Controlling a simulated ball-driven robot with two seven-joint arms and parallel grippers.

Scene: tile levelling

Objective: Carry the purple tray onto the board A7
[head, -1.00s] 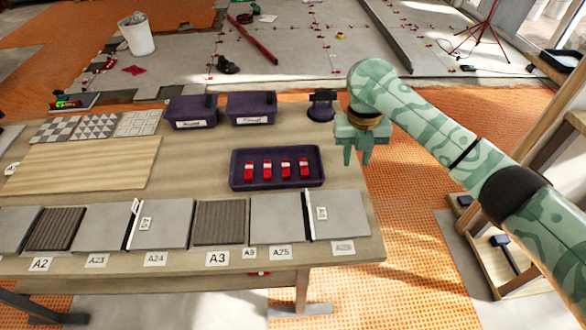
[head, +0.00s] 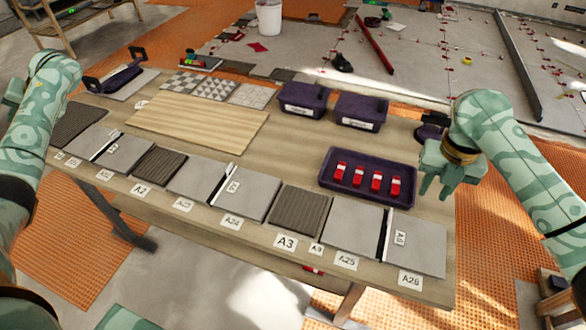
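The purple tray (head: 357,192) lies flat on the table, right of its middle, with several red clips standing in it. A wide pale wooden board (head: 200,122) lies bare on the table to the left; a small tag (head: 141,104) at its left end is too small to read, so I cannot confirm it as A7. My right gripper (head: 436,190) is open and empty, just off the tray's right end. My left gripper (head: 12,95) is at the picture's left edge, partly hidden by its arm, away from the tray and board.
Patterned tiles (head: 215,90) lie behind the board.

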